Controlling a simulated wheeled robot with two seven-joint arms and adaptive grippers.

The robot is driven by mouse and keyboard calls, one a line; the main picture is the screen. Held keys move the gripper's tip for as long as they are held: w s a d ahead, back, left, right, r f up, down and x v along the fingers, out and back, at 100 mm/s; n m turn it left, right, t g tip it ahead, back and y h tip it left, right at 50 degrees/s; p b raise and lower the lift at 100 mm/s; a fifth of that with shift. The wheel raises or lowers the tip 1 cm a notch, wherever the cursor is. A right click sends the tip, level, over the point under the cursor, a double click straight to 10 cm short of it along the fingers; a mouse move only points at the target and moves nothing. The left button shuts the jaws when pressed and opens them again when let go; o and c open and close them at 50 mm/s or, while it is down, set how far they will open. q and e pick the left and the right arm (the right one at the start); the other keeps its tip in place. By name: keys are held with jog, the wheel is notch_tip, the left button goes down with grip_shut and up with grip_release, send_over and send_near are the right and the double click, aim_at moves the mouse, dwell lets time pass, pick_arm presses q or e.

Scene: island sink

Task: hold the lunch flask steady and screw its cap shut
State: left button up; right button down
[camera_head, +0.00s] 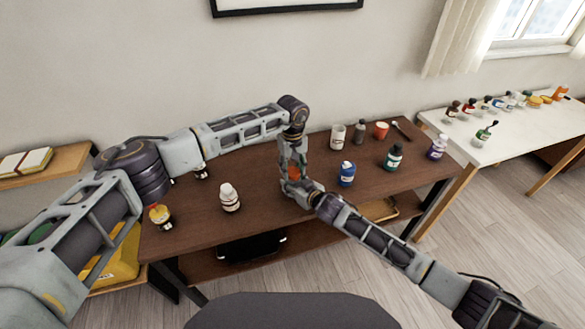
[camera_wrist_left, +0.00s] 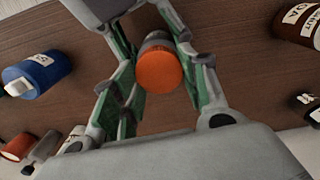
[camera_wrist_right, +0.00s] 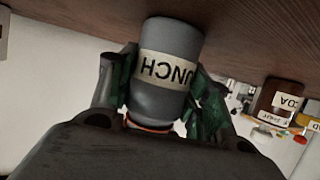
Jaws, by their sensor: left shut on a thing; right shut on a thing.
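The lunch flask (camera_wrist_right: 165,100) is a grey cylinder with a cream label, seen upside down in the right wrist view. Its orange cap (camera_wrist_left: 159,71) faces the camera in the left wrist view, with a dark grey part of the flask behind it. The orange also shows in the head view (camera_head: 293,172). My left gripper (camera_wrist_left: 160,75) comes from above and is shut on the cap, one finger each side. My right gripper (camera_wrist_right: 160,88) is shut on the flask's body from the side. Whether the cap sits fully down is hidden.
On the brown table (camera_head: 270,215) a white bottle (camera_head: 230,198) stands left, a blue bottle (camera_head: 346,173) right close by, and a green bottle (camera_head: 393,157) and a purple-labelled bottle (camera_head: 437,147) farther right.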

pick_arm(q)
jog(key=m, duration=0.5)
jog(key=shift+d+m, duration=0.1)
jog(key=shift+m, duration=0.2)
jog(key=m, duration=0.6)
jog(key=shift+d, duration=0.1)
jog(key=o, duration=0.7)
jog(key=shift+r, duration=0.15)
jog(key=shift+r, duration=2.1)
jog(key=shift+c, duration=0.5)
